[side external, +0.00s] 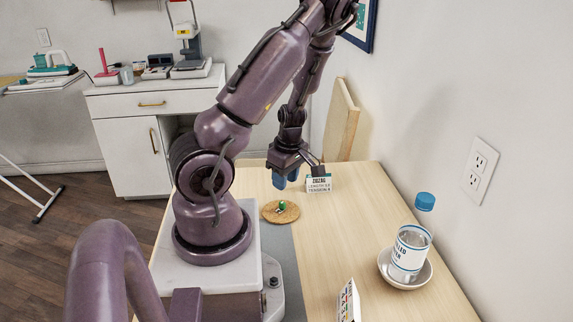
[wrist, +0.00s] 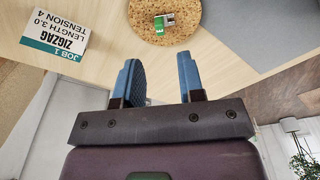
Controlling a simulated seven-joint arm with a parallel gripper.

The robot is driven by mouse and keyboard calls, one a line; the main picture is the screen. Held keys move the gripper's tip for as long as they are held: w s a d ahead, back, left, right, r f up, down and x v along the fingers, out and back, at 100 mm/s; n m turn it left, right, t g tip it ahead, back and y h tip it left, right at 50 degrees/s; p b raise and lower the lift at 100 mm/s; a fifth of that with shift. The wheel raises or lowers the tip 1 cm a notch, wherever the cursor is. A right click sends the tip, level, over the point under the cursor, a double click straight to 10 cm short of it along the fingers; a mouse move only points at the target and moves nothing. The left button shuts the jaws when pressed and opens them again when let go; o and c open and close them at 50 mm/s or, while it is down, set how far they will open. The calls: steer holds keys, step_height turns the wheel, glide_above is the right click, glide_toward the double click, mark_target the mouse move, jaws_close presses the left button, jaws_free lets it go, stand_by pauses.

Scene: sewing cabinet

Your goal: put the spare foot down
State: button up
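A small green and metallic piece (side external: 281,206), which looks like the spare foot, rests on the round cork mat (side external: 270,217). In the wrist view the piece (wrist: 163,22) lies near the middle of the cork mat (wrist: 190,32). My gripper (side external: 285,182) is above the table, behind the cork mat in the side view. Its two blue fingers (wrist: 158,60) are apart, with nothing visible between them. The fingers are clear of the piece, which shows beyond their tips in the wrist view.
A ZIGZAG job card (side external: 318,184) stands close to the gripper; it also shows in the wrist view (wrist: 57,42). A bottle (side external: 409,250) stands in a dish (side external: 405,284) at the right. Another card (side external: 348,303) is at the front. A grey mat (side external: 284,262) lies near my base.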

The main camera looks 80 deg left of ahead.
steer(key=w+d+r+m+t+h, duration=0.2)
steer(key=w+d+r+m, duration=0.3)
steer(key=d+r+m, duration=0.25)
steer(key=w+d+r+m+t+h, duration=0.1)
steer(key=w+d+r+m+t, duration=0.1)
steer(key=w+d+r+m, duration=0.5)
steer(key=s+d+r+m+t+y, duration=0.2)
steer(key=s+d+r+m, duration=0.5)
steer(key=d+r+m, duration=0.4)
steer(key=shift+d+r+m+t, duration=0.25)
steer(key=shift+r+m, duration=0.2)
steer(key=shift+m, duration=0.3)
